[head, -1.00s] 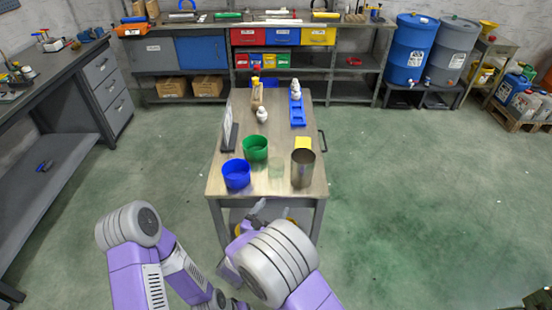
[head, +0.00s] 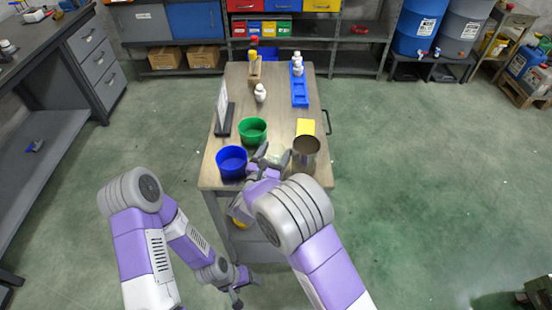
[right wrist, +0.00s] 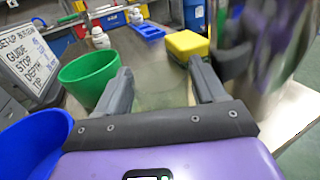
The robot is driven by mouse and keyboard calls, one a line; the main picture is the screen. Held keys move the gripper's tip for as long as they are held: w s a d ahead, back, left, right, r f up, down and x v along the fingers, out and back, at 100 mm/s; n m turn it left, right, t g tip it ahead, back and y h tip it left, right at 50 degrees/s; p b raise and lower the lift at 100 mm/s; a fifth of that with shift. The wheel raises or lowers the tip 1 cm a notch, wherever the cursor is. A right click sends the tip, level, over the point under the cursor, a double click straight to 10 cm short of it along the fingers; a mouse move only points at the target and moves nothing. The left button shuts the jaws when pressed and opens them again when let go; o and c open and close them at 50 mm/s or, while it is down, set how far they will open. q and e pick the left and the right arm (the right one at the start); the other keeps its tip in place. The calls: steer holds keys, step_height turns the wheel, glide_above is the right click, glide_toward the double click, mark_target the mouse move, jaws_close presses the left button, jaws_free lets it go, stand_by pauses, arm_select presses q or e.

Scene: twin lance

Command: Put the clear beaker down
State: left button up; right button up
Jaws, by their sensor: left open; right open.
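The clear beaker (right wrist: 160,92) is very faint in the right wrist view, standing on the table between the fingers of my right gripper (right wrist: 160,78). In the head view my right gripper (head: 274,154) is open at the table's near part, between the green bin and the steel cylinder; the beaker is hard to make out there. I cannot tell whether either finger touches it. My left gripper (head: 237,298) is low in front of the table, away from everything on it, and open.
A blue bin (head: 232,163), a green bin (head: 253,131) and a steel cylinder (head: 306,154) stand close around my right gripper. A yellow block (head: 305,127), a sign (head: 222,108), a white bottle (head: 260,93) and a blue rack (head: 299,90) lie farther back. The table's (head: 278,108) middle is clear.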

steer(key=shift+w+d, duration=0.1)
steer(key=shift+w, duration=0.2)
steer(key=c, duration=0.8)
